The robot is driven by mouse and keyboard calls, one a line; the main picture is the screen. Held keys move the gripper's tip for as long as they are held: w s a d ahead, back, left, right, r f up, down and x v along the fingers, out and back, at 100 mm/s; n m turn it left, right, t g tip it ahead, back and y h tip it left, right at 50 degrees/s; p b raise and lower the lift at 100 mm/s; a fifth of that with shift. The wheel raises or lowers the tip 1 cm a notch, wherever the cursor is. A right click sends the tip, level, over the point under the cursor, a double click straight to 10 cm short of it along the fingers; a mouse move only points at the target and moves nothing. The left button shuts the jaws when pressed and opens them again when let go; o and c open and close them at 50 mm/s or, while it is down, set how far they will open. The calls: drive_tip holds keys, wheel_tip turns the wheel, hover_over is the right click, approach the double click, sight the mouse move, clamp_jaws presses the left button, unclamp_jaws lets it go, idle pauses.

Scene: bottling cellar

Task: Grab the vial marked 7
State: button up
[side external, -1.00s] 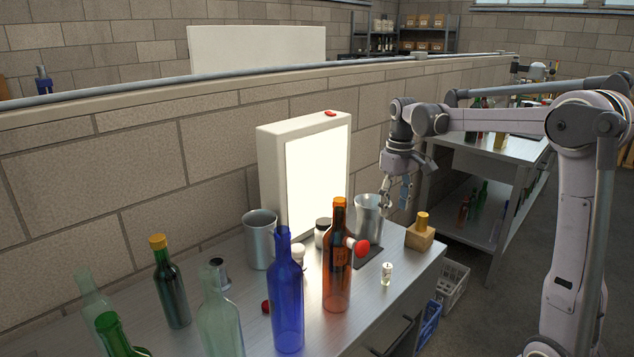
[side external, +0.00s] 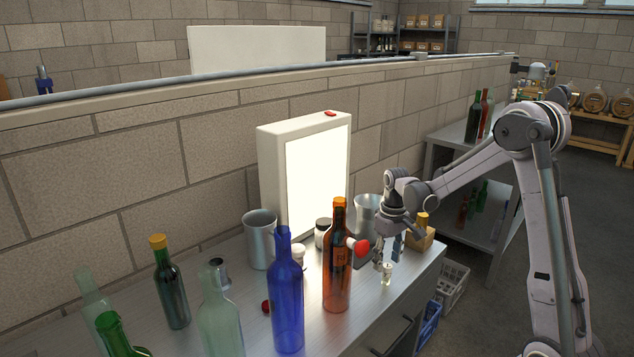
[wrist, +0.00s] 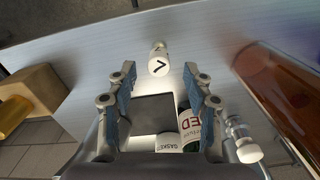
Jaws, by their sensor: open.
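The vial (side external: 386,279) is small and pale and stands upright near the table's right front edge. My gripper (wrist: 160,76) is open, with one blue-padded finger to each side of the view and the vial's cap showing between and just beyond the fingertips. In the side view my gripper (side external: 382,263) is low, right at the vial's top. I see nothing held, and I cannot tell whether a finger touches the vial.
An amber bottle (side external: 337,270) stands left of the vial, with a blue bottle (side external: 286,300) further left. A wooden block (side external: 419,238) with a yellow top and a metal pitcher (side external: 367,208) stand behind.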

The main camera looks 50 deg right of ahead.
sight(387, 265)
drive_tip(key=shift+s+f, duration=0.1)
drive_tip(key=shift+f, duration=2.65)
clamp_jaws()
